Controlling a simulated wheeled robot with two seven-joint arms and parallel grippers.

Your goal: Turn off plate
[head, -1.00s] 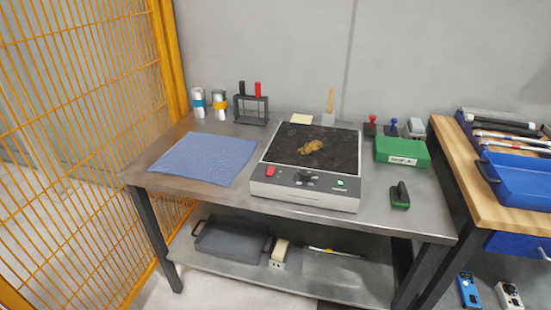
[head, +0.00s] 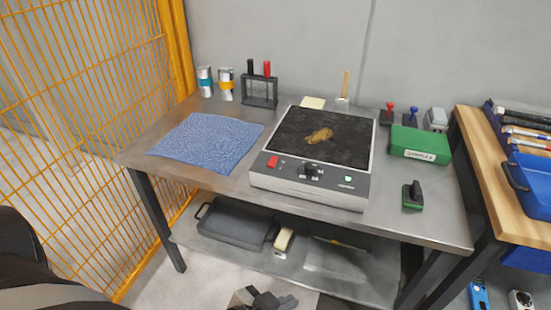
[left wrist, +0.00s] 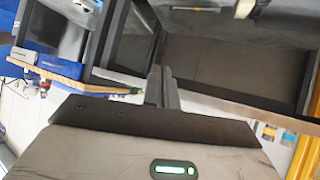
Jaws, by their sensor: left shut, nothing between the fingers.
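The hot plate (head: 270,181) stands on the steel table in the head view. It has a dark top (head: 345,153) with a brown smear (head: 320,135) on it. Its front panel carries a red switch (head: 272,162), a black knob (head: 310,170) and a lit green light (head: 348,179). My left gripper (head: 264,299) shows at the bottom edge of the head view, below and in front of the table, apart from the plate. Its fingers (left wrist: 161,87) are together and empty in the left wrist view. My right gripper is not in view.
On the table (head: 235,183) lie a blue cloth (head: 208,140), a green box (head: 420,143) and a green-based tool (head: 412,195). A dark tray (head: 235,228) is on the lower shelf. A yellow mesh fence (head: 85,130) stands at the left. A wooden bench (head: 490,160) adjoins at the right.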

